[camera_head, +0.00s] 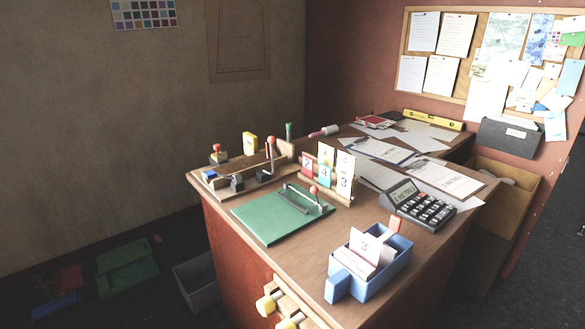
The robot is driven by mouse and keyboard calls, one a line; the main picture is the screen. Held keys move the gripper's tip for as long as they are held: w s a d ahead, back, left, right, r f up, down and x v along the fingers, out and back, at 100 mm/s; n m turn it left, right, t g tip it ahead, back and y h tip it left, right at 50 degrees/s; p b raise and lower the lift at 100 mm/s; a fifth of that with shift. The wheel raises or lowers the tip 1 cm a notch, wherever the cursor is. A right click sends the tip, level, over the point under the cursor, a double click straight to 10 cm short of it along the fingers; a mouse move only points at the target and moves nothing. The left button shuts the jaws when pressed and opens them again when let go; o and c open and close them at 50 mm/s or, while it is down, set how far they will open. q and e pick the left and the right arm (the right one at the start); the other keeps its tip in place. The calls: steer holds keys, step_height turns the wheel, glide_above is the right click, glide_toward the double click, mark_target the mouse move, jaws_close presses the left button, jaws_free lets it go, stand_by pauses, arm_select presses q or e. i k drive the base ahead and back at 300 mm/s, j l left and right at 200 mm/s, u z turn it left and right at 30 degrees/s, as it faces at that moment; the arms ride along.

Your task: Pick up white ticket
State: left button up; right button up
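A white ticket (345,184) with a dark numeral stands upright at the right end of a small wooden rack (327,194) on the desk. Beside it in the rack stand a teal ticket (324,175) and a red ticket (307,164), with paler cards showing behind. More white tickets (362,247) stand slightly tilted in an open blue box (372,287) near the desk's front right; the front one bears a numeral. I cannot tell from this view which white ticket the task names. Neither of my grippers is in view.
A green board (268,224) with a dark bar and red knob lies left of the blue box. A calculator (425,211) and loose papers (385,150) are to the right. A wooden stamp stand (237,184) is at left. Bare desktop (290,255) shows in front.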

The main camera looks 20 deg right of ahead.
mark_target(346, 162)
steer(key=l+u, duration=0.1)
steer(key=u, duration=1.65)
steer(key=k+l+u, duration=0.25)
steer(key=k+l, duration=1.15)
steer(key=k, duration=0.2)
